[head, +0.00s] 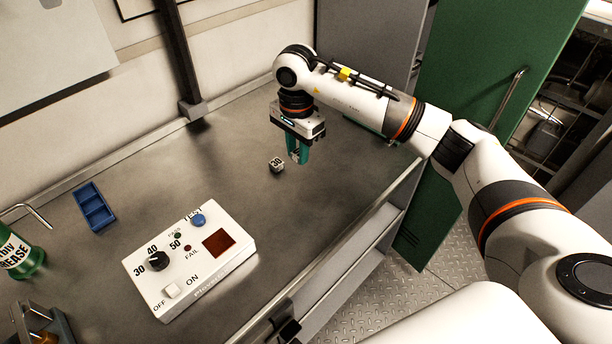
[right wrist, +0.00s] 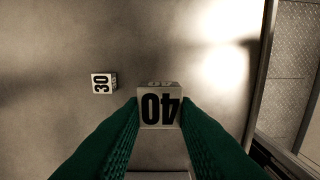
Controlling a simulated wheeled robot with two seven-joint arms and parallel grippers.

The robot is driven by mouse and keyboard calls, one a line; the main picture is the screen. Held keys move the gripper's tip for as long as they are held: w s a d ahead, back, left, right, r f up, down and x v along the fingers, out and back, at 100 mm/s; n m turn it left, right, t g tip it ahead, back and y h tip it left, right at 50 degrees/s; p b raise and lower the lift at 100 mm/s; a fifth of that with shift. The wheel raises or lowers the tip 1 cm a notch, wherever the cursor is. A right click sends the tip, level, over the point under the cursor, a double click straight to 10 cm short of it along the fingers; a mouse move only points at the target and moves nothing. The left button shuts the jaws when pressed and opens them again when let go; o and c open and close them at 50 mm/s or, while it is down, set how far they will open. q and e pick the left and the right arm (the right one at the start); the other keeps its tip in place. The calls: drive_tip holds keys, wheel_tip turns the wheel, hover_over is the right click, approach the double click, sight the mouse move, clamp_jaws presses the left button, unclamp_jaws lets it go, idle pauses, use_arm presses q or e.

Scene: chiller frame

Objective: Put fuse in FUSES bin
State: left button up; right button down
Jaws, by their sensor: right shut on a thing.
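My right gripper (head: 299,155) points down over the workbench; in the right wrist view its green fingers (right wrist: 160,112) are shut on a small pale block fuse marked 40 (right wrist: 159,110). In the head view the fingers mostly hide that fuse. A second pale block fuse, marked 30 (head: 277,165), stands on the bench just left of the gripper; it also shows in the right wrist view (right wrist: 103,83). No bin with a FUSES label can be read. A small blue compartmented tray (head: 95,207) lies at the left of the bench. My left gripper is not in view.
A white tester box (head: 190,260) with a dial, buttons and a dark red window stands at the front middle of the workbench (head: 185,165). A green grease container (head: 20,255) is at the far left. A green cabinet door (head: 520,55) stands beyond the bench's right edge.

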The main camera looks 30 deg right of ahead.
sight(299, 187)
wheel_tip(299, 187, down, 8)
drive_tip(key=shift+p, duration=1.05)
drive_tip(key=shift+f, duration=0.45)
drive_tip(key=shift+f, duration=0.15)
drive_tip(key=c, duration=1.1)
unclamp_jaws()
drive_tip(key=shift+c, duration=0.2)
